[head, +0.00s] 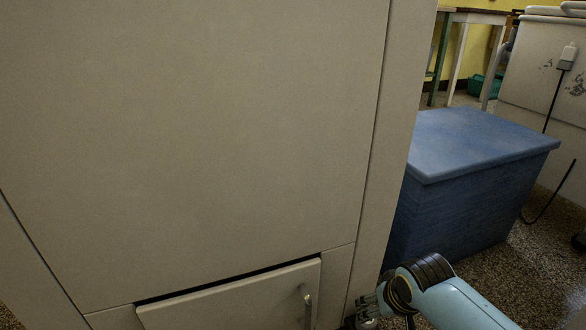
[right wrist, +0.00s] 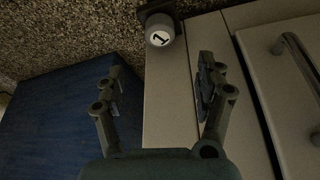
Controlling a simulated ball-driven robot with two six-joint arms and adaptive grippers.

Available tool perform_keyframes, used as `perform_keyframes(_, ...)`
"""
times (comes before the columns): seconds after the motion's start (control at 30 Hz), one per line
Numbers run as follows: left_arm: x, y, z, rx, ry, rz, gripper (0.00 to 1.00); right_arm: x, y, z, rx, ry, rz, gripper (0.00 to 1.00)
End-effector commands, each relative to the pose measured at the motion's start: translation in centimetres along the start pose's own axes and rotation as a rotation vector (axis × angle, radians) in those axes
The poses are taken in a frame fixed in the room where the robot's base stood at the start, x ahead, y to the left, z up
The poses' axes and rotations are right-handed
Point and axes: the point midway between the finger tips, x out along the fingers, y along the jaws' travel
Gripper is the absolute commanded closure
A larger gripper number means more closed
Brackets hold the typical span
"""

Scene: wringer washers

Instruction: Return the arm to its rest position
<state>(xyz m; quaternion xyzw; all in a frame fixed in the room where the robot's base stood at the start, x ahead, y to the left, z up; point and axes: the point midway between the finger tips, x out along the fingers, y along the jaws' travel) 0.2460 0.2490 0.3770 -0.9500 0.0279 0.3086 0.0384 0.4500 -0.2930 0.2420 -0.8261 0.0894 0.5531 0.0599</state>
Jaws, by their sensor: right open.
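My right arm comes in at the bottom of the head view, and its gripper (head: 366,312) is low beside the front right edge of a large beige cabinet (head: 200,130). In the right wrist view the two fingers of this gripper (right wrist: 158,88) are spread apart with nothing between them. Behind them are the cabinet's edge, a blue box and the speckled floor. My left gripper is in neither view.
A small flap door (head: 235,300) with a handle (head: 308,310) sits low on the cabinet and looks slightly ajar. A blue box (head: 480,140) stands to the right.

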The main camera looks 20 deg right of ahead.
Motion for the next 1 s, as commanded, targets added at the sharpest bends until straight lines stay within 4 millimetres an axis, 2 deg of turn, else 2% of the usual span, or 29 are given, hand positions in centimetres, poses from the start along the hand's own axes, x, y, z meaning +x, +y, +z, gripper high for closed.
perform_keyframes(0.07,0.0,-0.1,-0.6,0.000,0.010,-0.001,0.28,-0.4,0.0,-0.1,0.000,0.002,0.000,0.29)
perform_keyframes(0.13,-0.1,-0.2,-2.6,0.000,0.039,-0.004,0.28,-1.7,0.0,-0.5,0.001,0.005,-0.001,0.29)
perform_keyframes(0.2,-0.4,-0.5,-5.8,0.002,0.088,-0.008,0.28,-3.9,0.1,-1.0,0.001,0.008,-0.002,0.29)
perform_keyframes(0.27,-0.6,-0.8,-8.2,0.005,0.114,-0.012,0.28,-5.9,0.4,-0.6,0.002,-0.009,0.002,0.29)
perform_keyframes(0.37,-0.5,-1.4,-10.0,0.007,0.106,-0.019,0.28,-8.8,1.3,2.0,0.001,-0.068,0.015,0.29)
perform_keyframes(0.47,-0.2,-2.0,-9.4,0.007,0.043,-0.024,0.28,-11.1,2.5,5.8,-0.011,-0.131,0.028,0.29)
perform_keyframes(0.57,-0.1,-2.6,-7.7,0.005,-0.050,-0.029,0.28,-13.4,3.8,10.4,-0.031,-0.194,0.038,0.29)
perform_keyframes(0.63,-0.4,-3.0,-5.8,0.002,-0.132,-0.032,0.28,-15.1,4.9,14.1,-0.050,-0.238,0.044,0.29)
perform_keyframes(0.77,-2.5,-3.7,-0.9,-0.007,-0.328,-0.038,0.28,-19.3,7.1,22.3,-0.094,-0.324,0.052,0.29)
perform_keyframes(0.8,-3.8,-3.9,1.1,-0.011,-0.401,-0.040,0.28,-20.9,7.9,25.1,-0.111,-0.348,0.053,0.29)
perform_keyframes(0.87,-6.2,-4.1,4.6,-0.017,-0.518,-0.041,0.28,-23.0,9.0,29.1,-0.136,-0.381,0.052,0.29)
perform_keyframes(0.9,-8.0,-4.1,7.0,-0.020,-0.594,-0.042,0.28,-24.1,9.6,31.4,-0.154,-0.396,0.050,0.29)
perform_keyframes(1.0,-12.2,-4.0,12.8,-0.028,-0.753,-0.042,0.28,-25.3,10.6,35.6,-0.190,-0.411,0.044,0.29)
